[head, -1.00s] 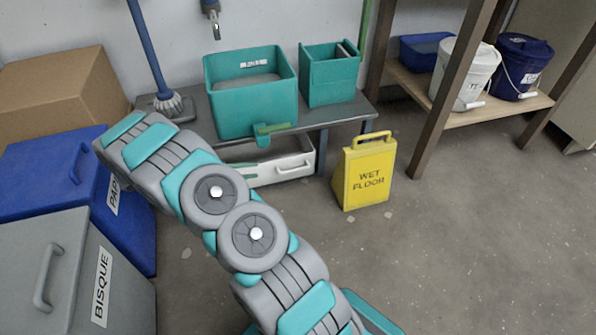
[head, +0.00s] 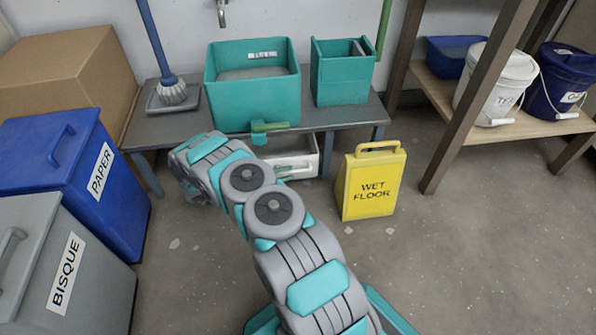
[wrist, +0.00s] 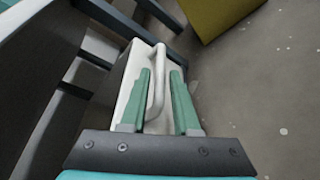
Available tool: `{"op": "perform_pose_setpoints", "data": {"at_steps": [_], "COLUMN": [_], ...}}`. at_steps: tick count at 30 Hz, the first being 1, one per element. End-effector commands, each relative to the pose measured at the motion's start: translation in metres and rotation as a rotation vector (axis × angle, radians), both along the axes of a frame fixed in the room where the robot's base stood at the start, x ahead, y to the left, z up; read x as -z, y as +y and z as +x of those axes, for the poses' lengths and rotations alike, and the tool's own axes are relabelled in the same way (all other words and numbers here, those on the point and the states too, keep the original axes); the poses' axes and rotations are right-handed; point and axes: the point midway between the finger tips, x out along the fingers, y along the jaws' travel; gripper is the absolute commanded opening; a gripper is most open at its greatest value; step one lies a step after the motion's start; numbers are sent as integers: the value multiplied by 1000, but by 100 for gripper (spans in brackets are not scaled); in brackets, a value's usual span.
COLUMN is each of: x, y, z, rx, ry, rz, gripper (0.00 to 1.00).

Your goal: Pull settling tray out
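My gripper (wrist: 160,72) has two teal fingers, spread apart, one on each side of the handle. A gap shows between the handle and the right finger; contact with the left one I cannot tell. My arm hides most of the gripper in the head view.
A yellow wet floor sign (head: 370,183) stands right of the tray. The bench (head: 200,128) holds two teal tubs and has legs beside the tray. Blue (head: 70,170) and grey (head: 60,260) bins stand at left. Floor in front of the sign is clear.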

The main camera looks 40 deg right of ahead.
Motion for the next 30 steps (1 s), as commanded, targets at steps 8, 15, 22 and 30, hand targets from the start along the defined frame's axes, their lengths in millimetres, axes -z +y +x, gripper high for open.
{"op": "perform_pose_setpoints", "data": {"at_steps": [8,15,22,30], "x": [9,10,10,10], "y": [-36,-44,-43,-43], "z": [-9,-10,-10,-10], "rx": [2,1,0,0], "ry": [1,1,1,1], "rz": [1,2,1,1], "gripper": [30,30,22,0]}}
